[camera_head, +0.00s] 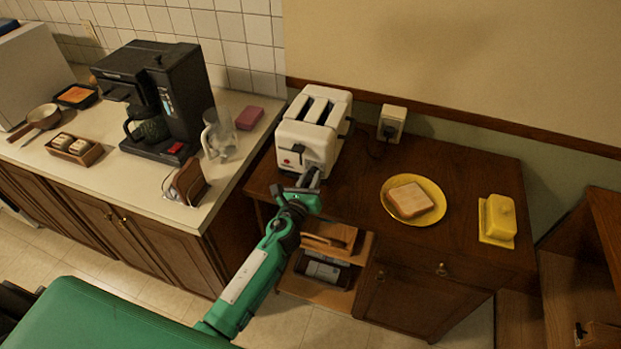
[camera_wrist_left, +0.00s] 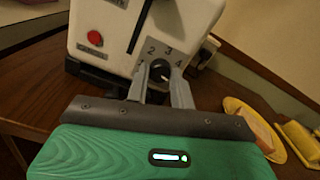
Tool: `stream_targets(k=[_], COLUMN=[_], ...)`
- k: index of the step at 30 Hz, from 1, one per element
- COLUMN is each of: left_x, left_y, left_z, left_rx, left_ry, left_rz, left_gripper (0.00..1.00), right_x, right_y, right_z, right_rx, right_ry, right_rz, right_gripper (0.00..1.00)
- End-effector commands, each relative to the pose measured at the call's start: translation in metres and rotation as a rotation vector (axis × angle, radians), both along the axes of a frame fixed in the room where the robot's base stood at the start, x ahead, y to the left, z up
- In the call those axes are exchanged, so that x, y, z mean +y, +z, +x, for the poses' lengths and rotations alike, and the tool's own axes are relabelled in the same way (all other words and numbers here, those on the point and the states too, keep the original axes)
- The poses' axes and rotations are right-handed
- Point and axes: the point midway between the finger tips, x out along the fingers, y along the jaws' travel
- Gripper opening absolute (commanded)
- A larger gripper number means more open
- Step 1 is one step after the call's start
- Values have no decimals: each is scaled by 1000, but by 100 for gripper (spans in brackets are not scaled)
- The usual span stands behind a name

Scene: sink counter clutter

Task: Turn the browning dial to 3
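The white toaster (camera_head: 312,130) stands on the brown wooden cabinet, and its front fills the top of the left wrist view (camera_wrist_left: 110,30). Its dark browning dial (camera_wrist_left: 160,70) sits under a vertical lever slot, with the numerals 2, 3 and 4 showing around it. A small pale mark on the dial points to the lower right; its exact setting is hard to read. My left gripper (camera_head: 308,180) is at the toaster's front. In the wrist view its two fingers (camera_wrist_left: 160,84) flank the dial closely and look shut on it. My right gripper is not in view.
A yellow plate with bread (camera_head: 410,197) and a yellow butter dish (camera_head: 498,217) stand right of the toaster. On the left counter are a black coffee maker (camera_head: 160,100), a glass jug (camera_head: 218,135) and a brown toast holder (camera_head: 188,182).

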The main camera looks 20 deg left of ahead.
Motion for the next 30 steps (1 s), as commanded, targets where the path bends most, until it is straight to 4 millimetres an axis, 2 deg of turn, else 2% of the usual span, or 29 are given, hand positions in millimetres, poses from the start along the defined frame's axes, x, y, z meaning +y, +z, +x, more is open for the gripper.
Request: stream_targets(k=[8, 14, 30], left_x=[0, 0, 0], left_y=[0, -1, -2], left_z=[0, 0, 0], left_rx=[1, 3, 19], left_ry=[0, 0, 0], left_rz=[-16, -95, -566], left_gripper=[1, 1, 1], right_x=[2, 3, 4], right_y=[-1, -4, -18], right_z=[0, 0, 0], right_rx=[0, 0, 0], right_ry=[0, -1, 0], right_rz=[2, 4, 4], right_gripper=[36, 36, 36])
